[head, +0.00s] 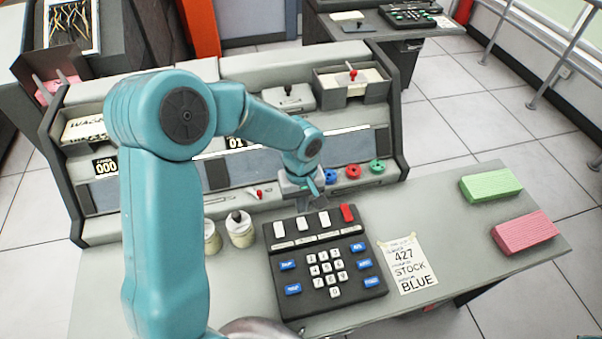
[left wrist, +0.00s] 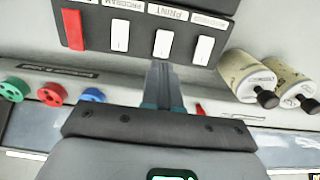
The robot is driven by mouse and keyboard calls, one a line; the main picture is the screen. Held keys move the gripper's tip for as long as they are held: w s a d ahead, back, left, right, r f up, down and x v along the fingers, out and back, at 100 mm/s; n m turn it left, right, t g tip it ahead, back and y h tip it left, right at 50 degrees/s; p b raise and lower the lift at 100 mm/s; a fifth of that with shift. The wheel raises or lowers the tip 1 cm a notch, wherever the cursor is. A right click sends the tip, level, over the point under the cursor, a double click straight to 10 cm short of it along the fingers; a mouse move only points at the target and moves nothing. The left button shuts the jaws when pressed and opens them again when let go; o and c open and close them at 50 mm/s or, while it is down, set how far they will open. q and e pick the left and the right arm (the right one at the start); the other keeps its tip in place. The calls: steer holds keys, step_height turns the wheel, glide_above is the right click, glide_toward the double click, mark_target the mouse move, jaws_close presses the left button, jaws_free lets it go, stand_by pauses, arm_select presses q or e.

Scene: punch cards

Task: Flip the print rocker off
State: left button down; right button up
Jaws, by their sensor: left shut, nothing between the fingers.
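The print rocker (head: 302,223) is a white switch in the row at the back edge of the black keypad panel (head: 337,301). In the left wrist view the print rocker (left wrist: 163,43) sits under the label reading PRINT, between two other white rockers. My left gripper (head: 304,207) is shut and empty, just behind the rocker row. In the left wrist view the left gripper's fingertips (left wrist: 162,66) are close to the print rocker's near end. I cannot tell whether they touch it, or which way the rocker is tipped. My right gripper is not in view.
A red rocker (head: 348,213) ends the row. Two jars (head: 240,230) stand left of the panel. Blue, red and green knobs (head: 352,171) are on the console behind. A note (head: 408,266) and green (head: 490,184) and pink (head: 524,233) card stacks lie to the right.

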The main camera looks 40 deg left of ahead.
arm_select(q)
step_height(320, 180, up, 10)
steer(key=w+a, duration=0.1)
steer(key=shift+w+a+b, duration=0.2)
steer(key=shift+a+b, duration=0.1)
steer(key=shift+b, duration=0.1)
stand_by(0.3)
